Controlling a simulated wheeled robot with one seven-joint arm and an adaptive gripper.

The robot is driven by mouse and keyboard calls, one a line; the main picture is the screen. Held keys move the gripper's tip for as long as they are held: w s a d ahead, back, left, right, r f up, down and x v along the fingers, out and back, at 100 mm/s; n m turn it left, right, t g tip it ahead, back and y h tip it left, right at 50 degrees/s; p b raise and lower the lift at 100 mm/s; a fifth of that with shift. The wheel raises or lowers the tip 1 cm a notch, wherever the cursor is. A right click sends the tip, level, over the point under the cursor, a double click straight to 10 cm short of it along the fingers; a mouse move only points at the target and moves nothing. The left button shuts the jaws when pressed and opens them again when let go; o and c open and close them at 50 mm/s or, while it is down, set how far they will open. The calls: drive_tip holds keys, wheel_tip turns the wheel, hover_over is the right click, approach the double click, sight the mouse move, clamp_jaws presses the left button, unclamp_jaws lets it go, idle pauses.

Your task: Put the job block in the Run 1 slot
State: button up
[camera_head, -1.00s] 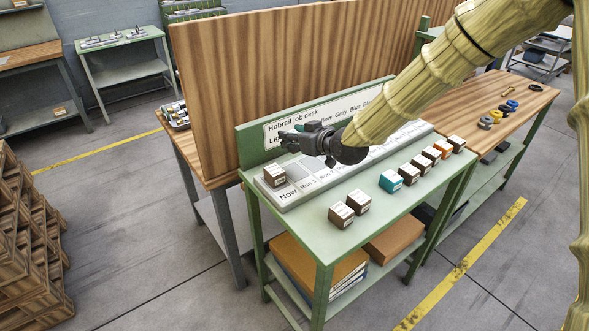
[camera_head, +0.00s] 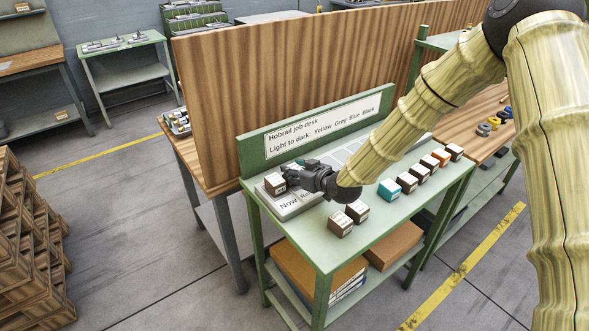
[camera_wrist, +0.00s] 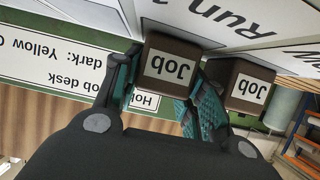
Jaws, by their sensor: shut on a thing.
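My gripper (camera_head: 300,174) is low over the left end of the white labelled slot board on the green desk. In the wrist view its fingers are shut on a dark brown block with a white "Job" label (camera_wrist: 170,66). The head view hides this block behind the gripper. The "Run 1" label (camera_wrist: 232,14) lies beside the held block in the wrist view. I cannot tell whether the block touches the board. A second brown "Job" block (camera_wrist: 243,90) stands close by, outside the fingers; in the head view a brown block (camera_head: 275,184) stands at the "Now" slot.
Two brown blocks (camera_head: 349,218), a teal block (camera_head: 389,190), an orange block (camera_head: 441,157) and more brown blocks stand along the desk's front. A sign (camera_head: 320,128) stands behind the board. My arm covers the board's right part.

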drive_tip(key=shift+s, duration=0.1)
drive_tip(key=shift+f, duration=0.1)
drive_tip(key=o, duration=0.8)
drive_tip(key=shift+c, duration=0.2)
drive_tip(key=shift+r, duration=0.2)
drive_tip(key=shift+s+d, duration=0.15)
drive_tip(key=b+v, duration=0.3)
drive_tip(key=v, duration=0.8)
drive_tip(key=shift+s, duration=0.25)
drive_tip(key=shift+d+r, duration=0.1)
drive_tip(key=shift+d, duration=0.05)
